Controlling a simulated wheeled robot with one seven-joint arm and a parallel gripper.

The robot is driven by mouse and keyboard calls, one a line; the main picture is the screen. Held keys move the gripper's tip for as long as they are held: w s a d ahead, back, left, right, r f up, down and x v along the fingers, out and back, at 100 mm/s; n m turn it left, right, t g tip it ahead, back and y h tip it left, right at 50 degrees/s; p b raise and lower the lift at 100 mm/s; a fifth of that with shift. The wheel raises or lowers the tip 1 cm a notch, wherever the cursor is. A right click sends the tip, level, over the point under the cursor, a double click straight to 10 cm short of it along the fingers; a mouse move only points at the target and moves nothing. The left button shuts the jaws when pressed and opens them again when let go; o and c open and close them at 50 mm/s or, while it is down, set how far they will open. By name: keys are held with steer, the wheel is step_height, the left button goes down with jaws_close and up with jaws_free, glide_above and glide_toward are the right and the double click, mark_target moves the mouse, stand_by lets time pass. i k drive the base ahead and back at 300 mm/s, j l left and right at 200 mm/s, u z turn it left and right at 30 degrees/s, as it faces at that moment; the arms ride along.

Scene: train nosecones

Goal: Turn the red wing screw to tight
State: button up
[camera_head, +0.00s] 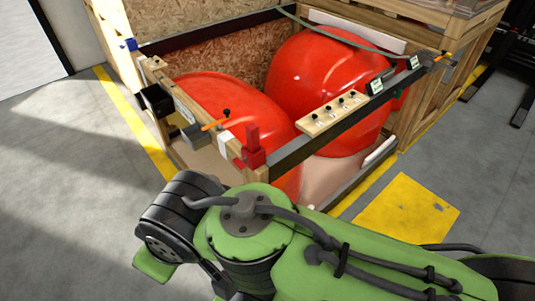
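A red wing screw (253,147) stands at the front corner of the wooden crate frame, where the left wooden rail meets the dark front bar. It shows as an upright red piece with a red block at its base. How tight it is cannot be told at this size. My green arm fills the bottom of the view, in front of and below the screw. My gripper's fingers do not show. Nothing covers the upper part of the screw.
Two big red nosecones (325,85) lie in the crate. A wooden strip with black knobs (333,114) sits along the front bar (300,147). Orange levers (215,125) and a blue clamp (129,44) are on the frame. A yellow floor patch (408,208) lies right.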

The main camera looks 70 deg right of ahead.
mark_target(236, 162)
steer(key=k+z, duration=0.2)
steer(key=z, duration=1.7)
